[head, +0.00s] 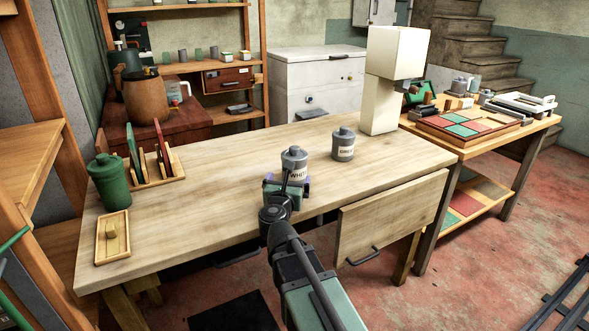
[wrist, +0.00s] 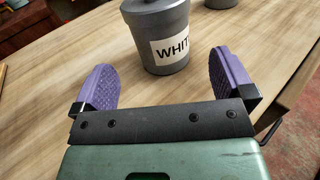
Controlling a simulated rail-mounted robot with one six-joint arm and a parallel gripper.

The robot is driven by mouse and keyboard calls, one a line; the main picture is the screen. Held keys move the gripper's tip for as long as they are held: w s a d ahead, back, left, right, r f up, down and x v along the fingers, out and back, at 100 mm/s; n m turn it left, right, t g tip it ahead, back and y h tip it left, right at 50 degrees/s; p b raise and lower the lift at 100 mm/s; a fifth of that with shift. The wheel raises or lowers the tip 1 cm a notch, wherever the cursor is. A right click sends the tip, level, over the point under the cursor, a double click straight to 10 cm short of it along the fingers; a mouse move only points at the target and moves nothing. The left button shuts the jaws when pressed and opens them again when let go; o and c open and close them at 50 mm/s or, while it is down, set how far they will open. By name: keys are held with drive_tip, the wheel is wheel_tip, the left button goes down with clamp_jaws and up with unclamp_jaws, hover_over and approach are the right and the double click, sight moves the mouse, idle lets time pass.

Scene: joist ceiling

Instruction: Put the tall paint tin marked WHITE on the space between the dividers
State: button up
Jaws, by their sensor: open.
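The grey paint tin marked WHITE (head: 294,157) stands upright near the middle of the wooden bench; in the wrist view its label (wrist: 170,49) faces me. My gripper (head: 287,187) is open and empty, low over the bench on the near side of the tin. In the wrist view its two purple fingers (wrist: 166,80) are spread left and right, with the tin just beyond and between their tips; I cannot tell whether they touch. A wooden rack with upright dividers (head: 153,172) stands at the bench's left, with a gap between its panels.
A second grey tin (head: 343,146) stands right of the WHITE tin. A cream box-shaped machine (head: 382,105) stands at the back right. A green lidded jar (head: 108,184) and small wooden tray (head: 101,249) are at the left. The bench between rack and tins is clear.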

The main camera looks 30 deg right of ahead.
drive_tip(key=x, duration=0.8)
drive_tip(key=shift+w+d+r, duration=0.1)
drive_tip(key=shift+w+r, duration=0.05)
drive_tip(key=shift+r, duration=0.1)
drive_tip(key=shift+c, duration=0.5)
drive_tip(key=c, duration=1.4)
drive_tip(key=shift+p, duration=0.3)
drive_tip(key=shift+r, duration=0.15)
drive_tip(key=shift+r+p, duration=13.85)
drive_tip(key=shift+p, duration=0.1)
